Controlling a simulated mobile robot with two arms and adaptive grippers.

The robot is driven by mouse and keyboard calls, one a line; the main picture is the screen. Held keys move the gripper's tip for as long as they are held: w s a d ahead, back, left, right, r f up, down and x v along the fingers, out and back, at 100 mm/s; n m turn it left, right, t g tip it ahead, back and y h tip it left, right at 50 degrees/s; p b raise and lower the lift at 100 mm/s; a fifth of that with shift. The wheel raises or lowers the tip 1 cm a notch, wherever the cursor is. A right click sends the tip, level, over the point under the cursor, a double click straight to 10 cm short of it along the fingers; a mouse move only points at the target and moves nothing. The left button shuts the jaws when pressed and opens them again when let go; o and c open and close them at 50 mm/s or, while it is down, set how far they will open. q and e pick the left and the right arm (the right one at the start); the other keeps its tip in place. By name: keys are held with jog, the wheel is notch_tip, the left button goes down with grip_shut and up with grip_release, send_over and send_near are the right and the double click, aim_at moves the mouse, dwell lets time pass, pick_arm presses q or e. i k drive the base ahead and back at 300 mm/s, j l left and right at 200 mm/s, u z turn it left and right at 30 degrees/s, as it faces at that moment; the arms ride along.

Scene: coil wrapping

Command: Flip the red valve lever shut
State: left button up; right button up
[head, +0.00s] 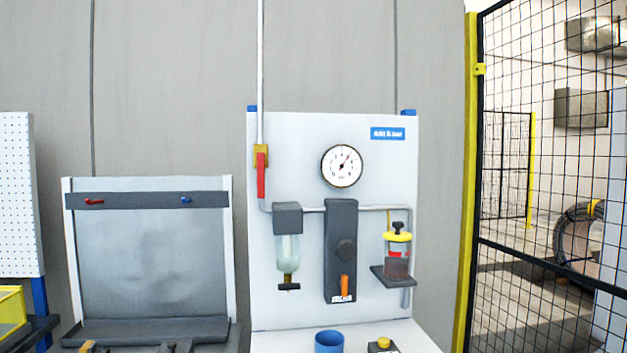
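The red valve lever (261,178) is on the upper left of the white panel (290,140). It hangs straight down from a brass-yellow valve body (260,154), in line with the vertical white pipe (261,70). Neither of my grippers shows in the head view, and nothing touches the lever.
A round gauge (342,166) sits right of the lever. Below are a clear filter bowl (288,252), a dark grey block (341,235) with an orange handle, and a yellow-capped jar (398,258). A blue cup (329,341) stands below. A mesh fence (530,180) is at right.

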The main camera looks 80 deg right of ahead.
aim_at(261, 155)
jog(key=z, duration=2.15)
jog(key=j+z, duration=0.25)
jog(key=i+l, duration=0.05)
jog(key=l, duration=0.05)
